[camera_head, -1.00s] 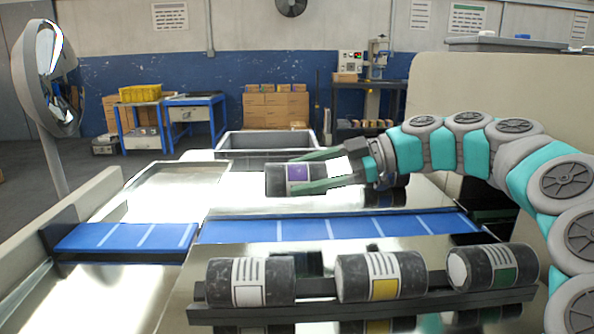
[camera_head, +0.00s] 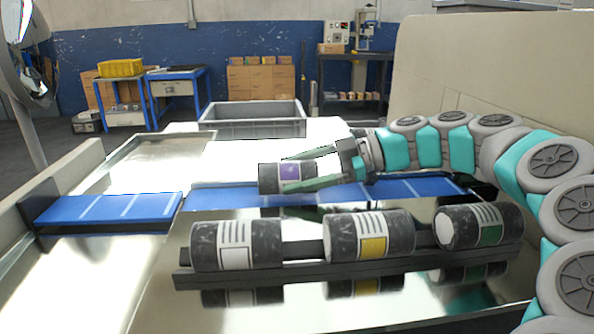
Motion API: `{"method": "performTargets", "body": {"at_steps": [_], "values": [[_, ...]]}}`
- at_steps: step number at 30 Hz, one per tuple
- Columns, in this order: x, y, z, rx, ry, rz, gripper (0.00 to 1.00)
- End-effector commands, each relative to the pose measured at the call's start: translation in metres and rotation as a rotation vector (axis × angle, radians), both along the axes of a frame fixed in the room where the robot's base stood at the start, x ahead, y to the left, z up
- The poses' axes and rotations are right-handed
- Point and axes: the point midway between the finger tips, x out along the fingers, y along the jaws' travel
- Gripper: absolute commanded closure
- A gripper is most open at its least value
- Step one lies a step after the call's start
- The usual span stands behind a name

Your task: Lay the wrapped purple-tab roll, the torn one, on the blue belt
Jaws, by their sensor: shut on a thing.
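The purple-tab roll (camera_head: 268,178) is dark with a white label and a purple patch. My gripper (camera_head: 300,172) is shut on it, one green finger on the far side and one on the near side. The roll lies level in the picture, in front of part of the blue belt (camera_head: 224,197). I cannot tell whether it touches the belt. Any tear in its wrapping is too small to make out. The blue belt runs left to right behind the row of rolls, with pale cross lines and a gap toward its left section (camera_head: 108,209).
A dark rack (camera_head: 300,260) in front holds a white-tab roll (camera_head: 205,247), a yellow-tab roll (camera_head: 340,236) and a green-tab roll (camera_head: 458,228). A grey open crate (camera_head: 252,127) stands behind the belt. Shiny metal surface (camera_head: 150,270) lies bare at the front left.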

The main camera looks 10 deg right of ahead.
Motion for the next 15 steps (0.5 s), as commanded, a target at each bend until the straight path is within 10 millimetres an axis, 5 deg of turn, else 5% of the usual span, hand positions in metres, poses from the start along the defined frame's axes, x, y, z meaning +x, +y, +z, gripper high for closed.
{"method": "performTargets", "body": {"at_steps": [15], "values": [[0.0000, 0.0002, -0.0042, 0.001, 0.000, -0.001, 1.00]]}}
